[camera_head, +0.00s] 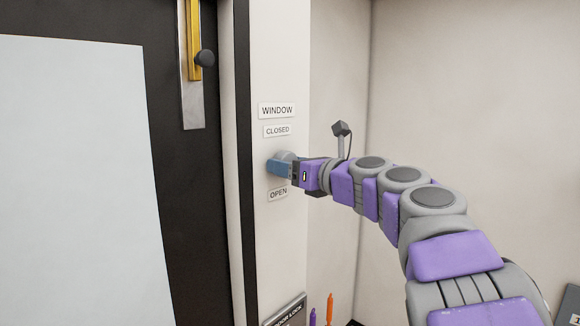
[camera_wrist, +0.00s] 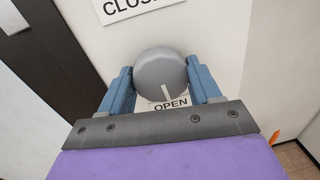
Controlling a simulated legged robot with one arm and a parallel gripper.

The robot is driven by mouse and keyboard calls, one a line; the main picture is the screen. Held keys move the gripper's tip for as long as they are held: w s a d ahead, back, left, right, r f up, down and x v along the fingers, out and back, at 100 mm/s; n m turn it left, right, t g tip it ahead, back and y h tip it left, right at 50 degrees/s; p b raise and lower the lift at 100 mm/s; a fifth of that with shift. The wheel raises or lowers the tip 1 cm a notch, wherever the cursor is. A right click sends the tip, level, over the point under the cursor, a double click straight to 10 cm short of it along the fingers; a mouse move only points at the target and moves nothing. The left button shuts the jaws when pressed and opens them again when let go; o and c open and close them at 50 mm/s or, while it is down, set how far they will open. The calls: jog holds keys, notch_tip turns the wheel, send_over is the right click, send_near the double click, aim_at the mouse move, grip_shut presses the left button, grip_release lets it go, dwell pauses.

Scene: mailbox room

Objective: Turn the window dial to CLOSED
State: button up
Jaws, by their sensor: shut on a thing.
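The window dial (camera_wrist: 160,72) is a round grey knob on the white wall, and its white pointer mark faces down at the OPEN label (camera_wrist: 171,104). The CLOSED label (camera_head: 277,131) is above the dial, under the WINDOW label (camera_head: 277,111). The OPEN label also shows in the head view (camera_head: 278,194). My gripper (camera_wrist: 161,82) has its blue fingers on both sides of the dial, shut on it. In the head view my gripper (camera_head: 279,167) reaches the wall from the right and hides much of the dial.
A dark door (camera_head: 175,220) with a yellow and metal latch (camera_head: 194,60) is left of the dial. A wall corner stands to the right.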

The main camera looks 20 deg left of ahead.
jog(key=shift+c, duration=0.9)
